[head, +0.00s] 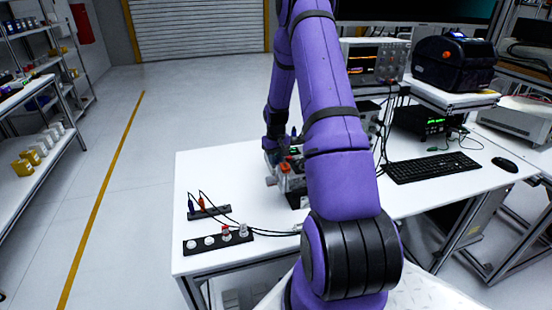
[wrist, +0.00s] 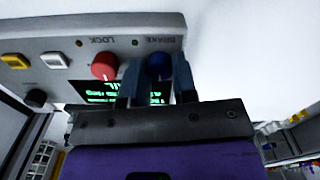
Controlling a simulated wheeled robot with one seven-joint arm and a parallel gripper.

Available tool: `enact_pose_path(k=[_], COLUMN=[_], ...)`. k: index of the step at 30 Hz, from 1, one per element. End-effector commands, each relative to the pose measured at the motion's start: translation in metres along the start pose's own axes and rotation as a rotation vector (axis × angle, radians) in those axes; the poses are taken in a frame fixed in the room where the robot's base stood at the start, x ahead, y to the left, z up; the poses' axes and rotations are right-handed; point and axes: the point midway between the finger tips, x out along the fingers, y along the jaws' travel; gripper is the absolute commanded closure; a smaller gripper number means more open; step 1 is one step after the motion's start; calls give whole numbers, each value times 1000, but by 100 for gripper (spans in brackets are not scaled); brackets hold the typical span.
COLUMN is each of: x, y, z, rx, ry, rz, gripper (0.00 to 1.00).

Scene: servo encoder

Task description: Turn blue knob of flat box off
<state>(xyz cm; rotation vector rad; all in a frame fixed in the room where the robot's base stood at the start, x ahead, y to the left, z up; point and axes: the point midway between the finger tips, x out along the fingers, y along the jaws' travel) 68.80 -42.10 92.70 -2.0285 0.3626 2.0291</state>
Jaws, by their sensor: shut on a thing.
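The flat box (wrist: 205,50) fills the upper left of the wrist view, a pale grey panel seen upside down with the words LOCK and BRAKE. The blue knob (wrist: 158,66) sits under the BRAKE word. My gripper (wrist: 158,72) has one finger on each side of the blue knob and is shut on it. The direction the blue knob points cannot be read. A red knob (wrist: 105,66) stands just left of the fingers. A dark screen with green text (wrist: 92,98) is partly hidden by my gripper. In the head view my arm mostly hides the box.
Yellow (wrist: 15,60) and white (wrist: 55,60) buttons and a black knob (wrist: 35,98) are on the panel.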

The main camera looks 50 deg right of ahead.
Motion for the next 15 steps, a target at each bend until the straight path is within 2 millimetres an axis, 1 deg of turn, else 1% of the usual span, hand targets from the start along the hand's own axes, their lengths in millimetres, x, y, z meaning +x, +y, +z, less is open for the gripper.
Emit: enact_pose_path(k=[9, 10, 11, 12, 13, 15], x=[0, 0, 0, 0, 0, 0], y=[0, 0, 0, 0, 0, 0], z=[0, 0, 0, 0, 0, 0], rx=[-1, -1, -1, -1, 0, 0], ry=[1, 1, 1, 1, 1, 1], rz=[0, 0, 0, 0, 0, 0], gripper=[98, 69, 62, 53, 48, 48])
